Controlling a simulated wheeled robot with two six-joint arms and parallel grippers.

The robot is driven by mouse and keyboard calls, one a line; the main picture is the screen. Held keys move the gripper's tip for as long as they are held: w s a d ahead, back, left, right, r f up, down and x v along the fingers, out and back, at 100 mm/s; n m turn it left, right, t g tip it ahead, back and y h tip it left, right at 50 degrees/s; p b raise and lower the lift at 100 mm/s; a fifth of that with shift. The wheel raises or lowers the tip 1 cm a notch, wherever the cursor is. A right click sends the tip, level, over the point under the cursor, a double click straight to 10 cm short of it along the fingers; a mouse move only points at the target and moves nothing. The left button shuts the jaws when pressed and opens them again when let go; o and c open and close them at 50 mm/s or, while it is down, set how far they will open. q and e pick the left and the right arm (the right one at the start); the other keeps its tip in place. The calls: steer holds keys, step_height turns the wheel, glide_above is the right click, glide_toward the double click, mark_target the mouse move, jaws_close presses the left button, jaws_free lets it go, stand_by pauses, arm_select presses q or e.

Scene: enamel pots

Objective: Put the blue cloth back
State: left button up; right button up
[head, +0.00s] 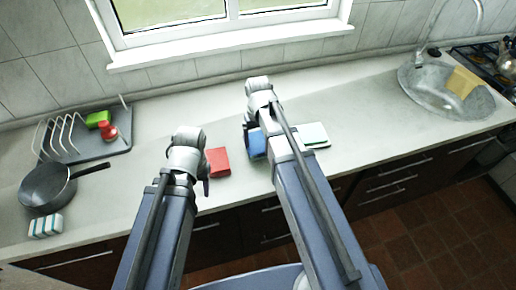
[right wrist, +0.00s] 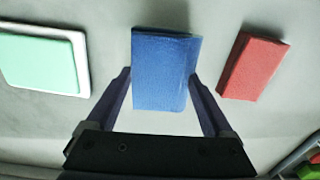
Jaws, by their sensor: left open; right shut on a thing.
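The blue cloth (head: 257,144) is a folded block at the middle of the counter, partly hidden by my right arm in the head view. In the right wrist view the blue cloth (right wrist: 160,70) sits between the two fingers of my right gripper (right wrist: 161,78), which is shut on it. I cannot tell whether the cloth touches the counter. My left gripper (head: 205,186) is open, near the counter's front edge beside a red cloth; its fingers are mostly hidden by the arm.
The red cloth (head: 217,162) lies left of the blue one. A pale green cloth (head: 314,132) on a white base lies to its right. A rack tray (head: 88,148), black pan (head: 46,187) and striped sponge (head: 46,225) are at left. A sink (head: 421,82) is at right.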

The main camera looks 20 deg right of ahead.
mark_target(258, 142)
arm_select(q)
steer(key=shift+f+b, duration=1.8)
steer(key=shift+f, duration=0.15)
arm_select(e)
steer(key=shift+f, duration=1.9)
arm_select(q)
steer(key=shift+r, duration=0.15)
arm_select(e)
steer(key=shift+r, duration=0.1)
arm_select(q)
steer(key=shift+f, duration=0.2)
arm_select(e)
steer(key=o, duration=1)
steer(key=shift+o, duration=1.1)
arm_select(q)
steer(key=shift+r, duration=0.15)
